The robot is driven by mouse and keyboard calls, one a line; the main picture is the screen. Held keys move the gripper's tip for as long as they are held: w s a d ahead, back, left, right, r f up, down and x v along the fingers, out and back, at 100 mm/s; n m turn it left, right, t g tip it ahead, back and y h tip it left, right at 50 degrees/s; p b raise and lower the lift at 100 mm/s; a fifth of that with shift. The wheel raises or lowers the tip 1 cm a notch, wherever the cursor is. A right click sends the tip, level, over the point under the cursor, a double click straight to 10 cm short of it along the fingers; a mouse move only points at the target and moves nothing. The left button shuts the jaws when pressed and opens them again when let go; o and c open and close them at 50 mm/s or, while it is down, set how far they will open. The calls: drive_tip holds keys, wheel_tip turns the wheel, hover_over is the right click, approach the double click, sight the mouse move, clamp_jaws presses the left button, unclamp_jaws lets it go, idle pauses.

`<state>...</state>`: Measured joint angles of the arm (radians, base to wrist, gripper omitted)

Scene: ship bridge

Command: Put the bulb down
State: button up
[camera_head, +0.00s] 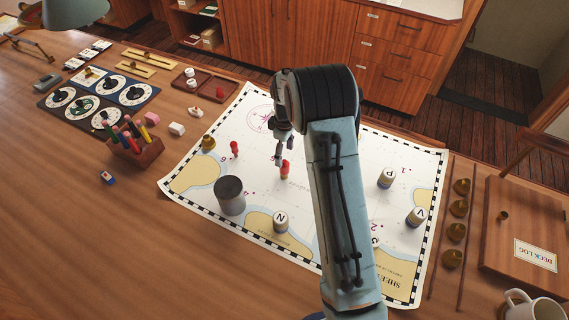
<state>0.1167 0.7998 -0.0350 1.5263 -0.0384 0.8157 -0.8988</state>
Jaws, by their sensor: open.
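A small red-topped piece (285,168) stands on the chart (325,165) just below and right of my fingertips. I cannot tell whether it is the bulb, or whether a finger touches it. My gripper (280,156) is open, pointing down over the middle of the chart, and partly hidden by my own wrist. A second small red piece (234,149) stands on the chart to the left, apart from my gripper. No piece is plainly recognisable as a bulb.
A dark-topped cylinder (230,195) and white lettered cylinders, such as N (280,221) and V (415,216), stand on the chart. A pencil holder (135,150) is at left. A wooden deck log (525,235) and mug (533,304) are at right. The near left table is mostly clear.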

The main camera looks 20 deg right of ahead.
sight(284, 161)
wheel_tip(284, 161, up, 4)
drive_tip(key=shift+r, duration=0.1)
drive_tip(key=s+a+r+m, duration=0.3)
drive_tip(key=s+a+r, duration=0.1)
drive_tip(key=s+r, duration=0.55)
drive_tip(key=s+a+r+m, duration=0.1)
drive_tip(key=s+m, duration=0.1)
drive_tip(key=s, duration=0.9)
drive_tip(key=s+a+r+m, duration=0.1)
drive_tip(key=s+a+m, duration=0.1)
drive_tip(key=s, duration=0.9)
drive_tip(key=shift+a+r+m+y, duration=0.15)
drive_tip(key=shift+a+m+y, duration=0.15)
drive_tip(key=shift+m+y, duration=0.1)
